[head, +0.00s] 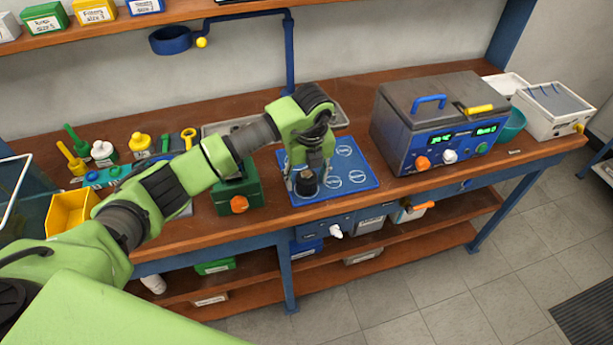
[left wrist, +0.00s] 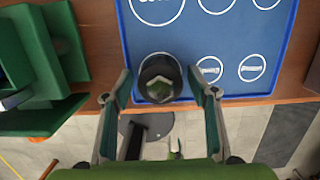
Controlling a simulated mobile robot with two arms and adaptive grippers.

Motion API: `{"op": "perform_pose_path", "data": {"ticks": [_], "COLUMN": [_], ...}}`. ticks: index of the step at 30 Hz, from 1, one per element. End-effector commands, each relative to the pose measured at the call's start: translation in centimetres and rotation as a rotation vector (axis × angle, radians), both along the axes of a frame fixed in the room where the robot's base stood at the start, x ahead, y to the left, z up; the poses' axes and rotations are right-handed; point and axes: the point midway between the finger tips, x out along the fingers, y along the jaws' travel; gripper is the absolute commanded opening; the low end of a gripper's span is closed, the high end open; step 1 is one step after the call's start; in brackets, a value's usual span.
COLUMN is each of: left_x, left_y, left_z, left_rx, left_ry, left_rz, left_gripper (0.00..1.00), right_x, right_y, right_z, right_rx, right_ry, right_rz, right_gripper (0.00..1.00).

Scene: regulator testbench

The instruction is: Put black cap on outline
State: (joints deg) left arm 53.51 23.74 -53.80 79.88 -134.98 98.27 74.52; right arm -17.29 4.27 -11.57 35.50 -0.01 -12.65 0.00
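The black cap (head: 306,183) is at the front left corner of the blue mat (head: 367,158) with white ring outlines. In the left wrist view the cap (left wrist: 160,78) appears near the mat's edge, seen from above. My left gripper (head: 307,178) points down over that corner. Its two fingers (left wrist: 160,84) stand on either side of the cap, with a visible gap on both sides. The fingers are open and the cap is between them. Other outlines, two small ones (left wrist: 230,69) beside the cap, show bare. My right gripper is out of view.
A green box with an orange knob (head: 239,198) stands just left of the mat. A grey and blue regulator unit (head: 437,125) stands to the right. A yellow bin (head: 70,211) and several small green, yellow and white parts fill the left of the wooden bench.

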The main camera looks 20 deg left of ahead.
Motion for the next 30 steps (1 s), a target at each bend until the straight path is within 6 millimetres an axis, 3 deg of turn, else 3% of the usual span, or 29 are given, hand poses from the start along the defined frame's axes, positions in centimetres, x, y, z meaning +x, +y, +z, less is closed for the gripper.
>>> {"op": "perform_pose_path", "data": {"ticks": [10,24,30], "left_x": [0.0,-1.2,-1.4], "left_y": [-0.1,-0.8,-1.0], "left_z": [0.9,10.1,12.0], "left_rx": [-0.001,0.001,0.000], "left_ry": [-0.005,-0.004,-0.001], "left_rz": [-0.002,-0.001,-0.001], "left_gripper": [0.53,0.53,0.53], "right_x": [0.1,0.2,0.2], "right_y": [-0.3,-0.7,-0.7], "right_z": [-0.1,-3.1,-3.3], "right_rx": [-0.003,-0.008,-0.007], "right_ry": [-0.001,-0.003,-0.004], "right_rz": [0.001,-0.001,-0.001], "right_gripper": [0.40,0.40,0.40]}}
